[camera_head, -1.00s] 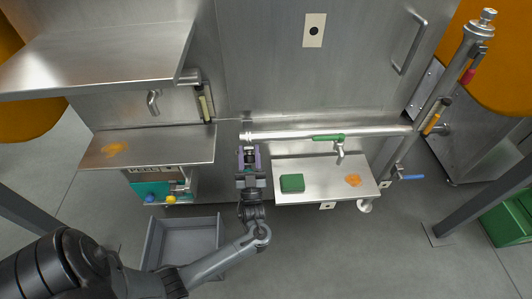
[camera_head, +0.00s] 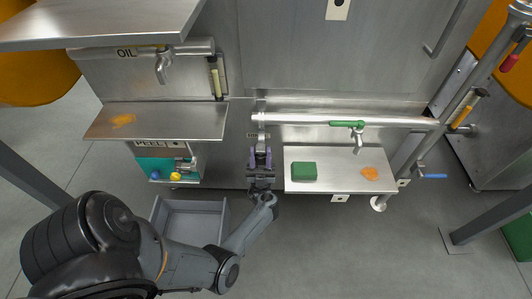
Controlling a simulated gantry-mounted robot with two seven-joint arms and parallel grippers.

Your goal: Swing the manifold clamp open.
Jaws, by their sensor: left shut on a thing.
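The steel manifold pipe (camera_head: 300,119) runs across the machine front, with a green-handled tap (camera_head: 346,124) on it. The manifold clamp (camera_head: 261,130) is a small grey piece at the pipe's left end, reaching down from it towards my left gripper. My left gripper (camera_head: 260,155) is just below and in front of that end, shut on the clamp's lower part. Its fingers hide most of the part they hold. My right gripper is not in view.
A steel shelf (camera_head: 335,180) with a green block (camera_head: 304,171) and orange pulp (camera_head: 370,173) lies to the right of the gripper. A grey bin (camera_head: 190,216) stands on the floor at left. A steel ledge (camera_head: 165,120) is at upper left.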

